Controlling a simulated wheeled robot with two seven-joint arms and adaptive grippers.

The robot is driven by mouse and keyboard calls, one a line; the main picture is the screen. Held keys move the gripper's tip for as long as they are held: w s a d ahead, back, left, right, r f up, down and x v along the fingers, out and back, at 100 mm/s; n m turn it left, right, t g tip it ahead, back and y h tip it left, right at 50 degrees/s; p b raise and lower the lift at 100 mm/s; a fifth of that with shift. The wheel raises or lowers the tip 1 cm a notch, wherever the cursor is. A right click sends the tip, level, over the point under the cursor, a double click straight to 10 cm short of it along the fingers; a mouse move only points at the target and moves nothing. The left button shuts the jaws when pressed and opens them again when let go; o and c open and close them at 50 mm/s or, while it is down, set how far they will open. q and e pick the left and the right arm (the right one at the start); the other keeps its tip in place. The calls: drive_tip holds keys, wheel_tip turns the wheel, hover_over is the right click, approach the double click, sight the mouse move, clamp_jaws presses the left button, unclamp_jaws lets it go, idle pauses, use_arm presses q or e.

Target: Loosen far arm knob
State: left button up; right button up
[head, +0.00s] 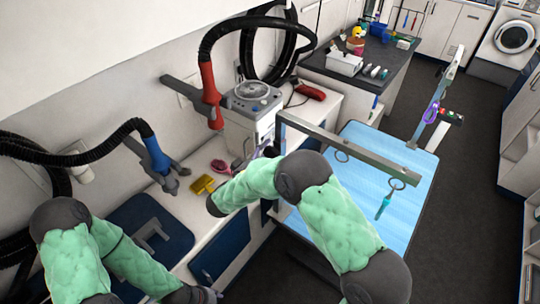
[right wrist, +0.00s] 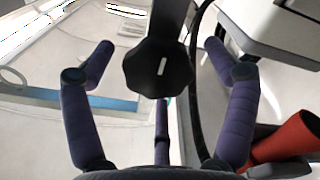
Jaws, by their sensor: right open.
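A black lobed knob (right wrist: 158,72) with a white mark fills the middle of the right wrist view, on a dark post or bracket. My right gripper (right wrist: 158,52) is open, with its purple fingers on either side of the knob and gaps between them and it. In the head view my right gripper (head: 268,152) is mostly behind my green padded arm, beside the left post of the grooming table's arm frame (head: 340,148). The knob is hidden there. My left arm is at the bottom left; its gripper (head: 208,295) barely shows at the bottom edge.
The blue-topped grooming table (head: 372,150) stands right of the counter. A grey machine (head: 250,108) and a red dryer nozzle (head: 211,95) are close left of my right gripper. A leash loop with a teal tool (head: 383,207) hangs from the crossbar. Dark floor is free at right.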

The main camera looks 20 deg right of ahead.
drive_tip(key=shift+w+d, duration=0.1)
drive_tip(key=shift+d, duration=0.05)
drive_tip(key=shift+r, duration=0.1)
drive_tip(key=c, duration=1.2)
drive_tip(key=shift+o, duration=0.2)
